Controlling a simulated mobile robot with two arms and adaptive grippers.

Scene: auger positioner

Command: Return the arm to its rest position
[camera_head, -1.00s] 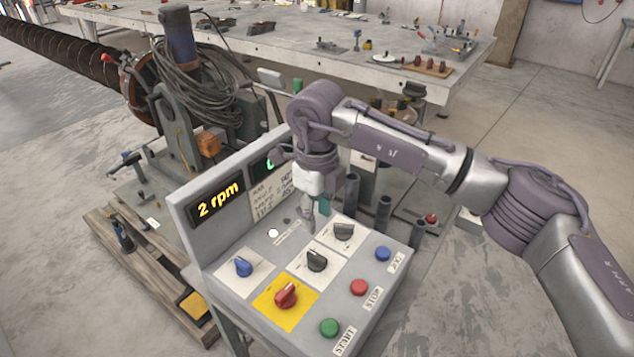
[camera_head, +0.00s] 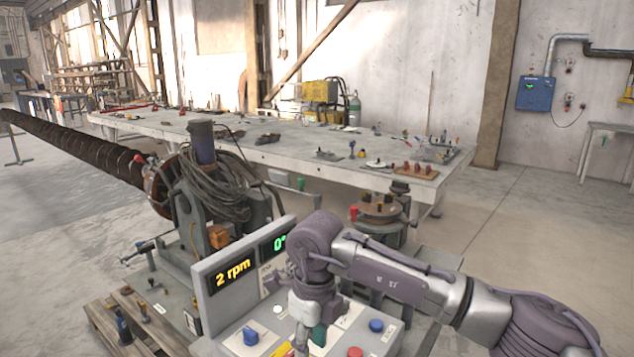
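My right arm comes in from the lower right, and its gripper (camera_head: 303,340) points down over the control panel (camera_head: 222,342). The fingers are small and partly cut off by the lower edge, so I cannot tell whether they are open or shut. The panel's display (camera_head: 233,273) reads "2 rpm", and a green display (camera_head: 280,243) beside it is partly behind my arm. A blue knob (camera_head: 250,336), a blue button (camera_head: 376,326) and a red button (camera_head: 355,352) show on the panel. My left gripper is not in view.
The positioner (camera_head: 190,215) with coiled cables holds a long dark auger (camera_head: 75,150) at the left. A long grey workbench (camera_head: 290,150) with tools stands behind. A wooden pallet (camera_head: 110,330) lies at lower left. Open floor (camera_head: 520,235) is at the right.

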